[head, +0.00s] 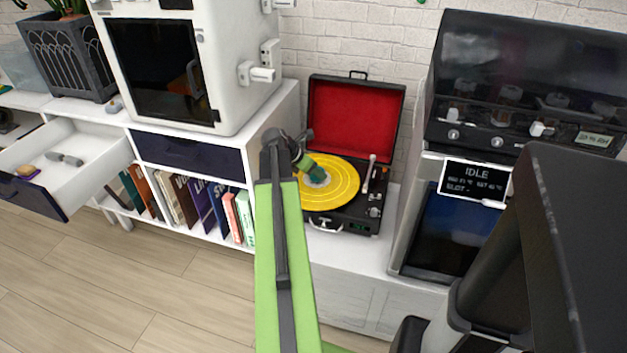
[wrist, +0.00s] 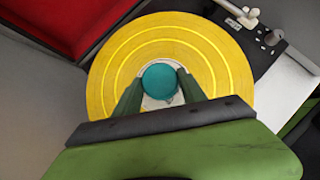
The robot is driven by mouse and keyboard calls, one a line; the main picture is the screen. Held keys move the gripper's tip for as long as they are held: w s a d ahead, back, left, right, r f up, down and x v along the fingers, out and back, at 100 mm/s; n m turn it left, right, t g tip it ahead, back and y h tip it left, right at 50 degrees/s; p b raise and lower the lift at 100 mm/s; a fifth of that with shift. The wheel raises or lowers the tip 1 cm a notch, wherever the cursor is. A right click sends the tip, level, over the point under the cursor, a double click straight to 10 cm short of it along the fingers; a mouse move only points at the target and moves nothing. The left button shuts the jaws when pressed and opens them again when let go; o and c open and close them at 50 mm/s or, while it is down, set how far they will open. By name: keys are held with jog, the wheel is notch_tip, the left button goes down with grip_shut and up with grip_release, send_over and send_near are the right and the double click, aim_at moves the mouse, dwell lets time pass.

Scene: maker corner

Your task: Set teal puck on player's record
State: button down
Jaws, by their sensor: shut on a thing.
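The teal puck (wrist: 160,82) is between the two fingers of my gripper (wrist: 158,88), which is shut on it. In the wrist view the puck sits over the pale centre label of the yellow record (wrist: 225,75). I cannot tell whether the puck touches the record. In the head view my gripper (head: 313,170) reaches over the left part of the yellow record (head: 340,188), and its fingers hide most of the puck. The record lies on the open record player (head: 345,222), with its red-lined lid (head: 355,115) raised behind.
The tonearm (head: 370,170) stands at the record's right. A white cabinet with an open drawer (head: 85,165) is at the left, with a white machine (head: 190,60) on it. A dark oven-like machine showing "IDLE" (head: 475,180) stands right of the player.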

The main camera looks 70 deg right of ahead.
jog(key=shift+f, duration=0.75)
jog(key=shift+a+r, duration=0.1)
jog(key=shift+r, duration=0.15)
jog(key=c, duration=0.7)
grip_release()
jog(key=shift+f, duration=0.1)
jog(key=shift+o, duration=0.2)
jog(key=p+v, duration=0.9)
jog(key=v, duration=0.3)
jog(key=shift+p, duration=0.3)
